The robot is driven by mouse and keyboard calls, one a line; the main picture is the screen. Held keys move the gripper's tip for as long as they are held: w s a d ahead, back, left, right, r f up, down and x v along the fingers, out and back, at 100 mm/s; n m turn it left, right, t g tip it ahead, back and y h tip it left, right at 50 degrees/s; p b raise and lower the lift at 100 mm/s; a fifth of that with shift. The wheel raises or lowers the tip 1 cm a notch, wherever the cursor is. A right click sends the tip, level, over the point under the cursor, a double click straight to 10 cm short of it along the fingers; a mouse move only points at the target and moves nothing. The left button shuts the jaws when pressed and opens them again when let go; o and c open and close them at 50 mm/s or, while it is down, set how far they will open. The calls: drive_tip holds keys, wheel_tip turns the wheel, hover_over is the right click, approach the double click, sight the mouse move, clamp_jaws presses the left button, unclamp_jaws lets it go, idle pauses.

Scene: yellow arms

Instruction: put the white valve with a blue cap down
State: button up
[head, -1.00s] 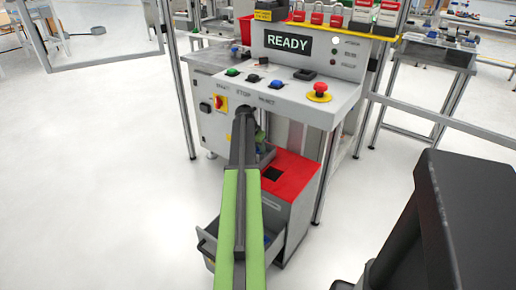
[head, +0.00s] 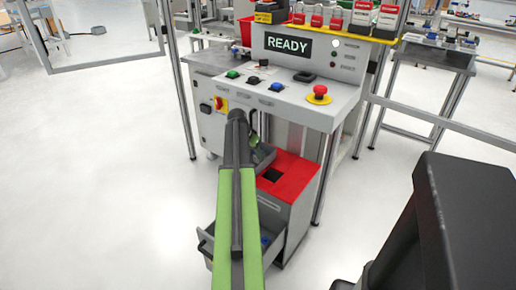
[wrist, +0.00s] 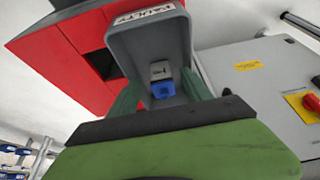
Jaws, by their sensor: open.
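The white valve (wrist: 160,70) with its blue cap (wrist: 163,90) lies inside a grey bin (wrist: 126,42) whose label appears to read FAULTY. My gripper (wrist: 162,95) is open, with one green finger on each side of the valve in the wrist view. I cannot tell how far the fingertips are from the bin's floor. In the head view, the grey bin (head: 264,154) is partly hidden behind my arm, and the valve cannot be made out there.
A red-topped cabinet (head: 293,178) with a dark square opening stands beside the bin, its drawer (head: 207,240) pulled out. Above is a control panel (head: 335,100) with buttons and a READY display (head: 287,45). Clear floor lies to the left.

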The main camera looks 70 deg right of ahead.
drive_tip(key=a, duration=0.2)
drive_tip(key=w+a, duration=0.1)
drive_tip(key=a, duration=0.2)
drive_tip(key=w+a, duration=0.1)
drive_tip(key=a, duration=0.1)
drive_tip(key=shift+a, duration=0.4)
drive_tip(key=w+a+f+n+t+y, duration=0.1)
drive_tip(key=w+a+n, duration=0.3)
drive_tip(key=w+a, duration=0.75)
drive_tip(key=w+a+n+t+y, duration=0.1)
drive_tip(key=w+a+n, duration=0.4)
drive_tip(key=w+a, duration=0.7)
drive_tip(key=a+n+y, duration=0.2)
drive_tip(key=a+n, duration=1)
drive_tip(key=a, duration=3)
drive_tip(key=shift+s+a+f+g, duration=0.35)
drive_tip(key=shift+f+g, duration=0.05)
drive_tip(key=shift+f, duration=0.05)
